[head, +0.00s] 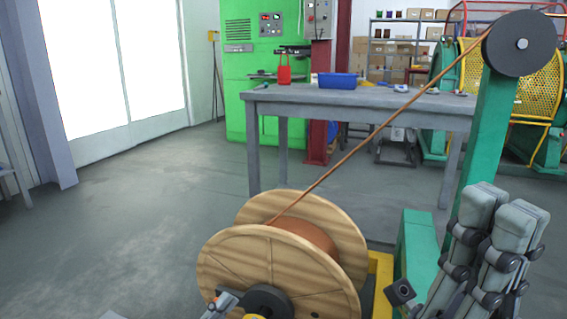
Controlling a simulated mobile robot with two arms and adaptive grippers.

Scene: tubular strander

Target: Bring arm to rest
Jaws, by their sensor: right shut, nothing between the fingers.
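My right gripper (502,210) is at the lower right, its grey padded fingers pointing up and close together. It is shut with nothing held. It shows in front of the lower part of a green post (488,140) and to the right of a wooden spool (235,262); I cannot tell the exact gap to either. My left gripper is not in view.
Copper-coloured strand (375,131) runs from the spool up to a dark pulley (520,44) on the post. A grey workbench (380,100) with a blue bin (337,81) stands behind, near a green cabinet (237,60). Open floor (130,215) lies left.

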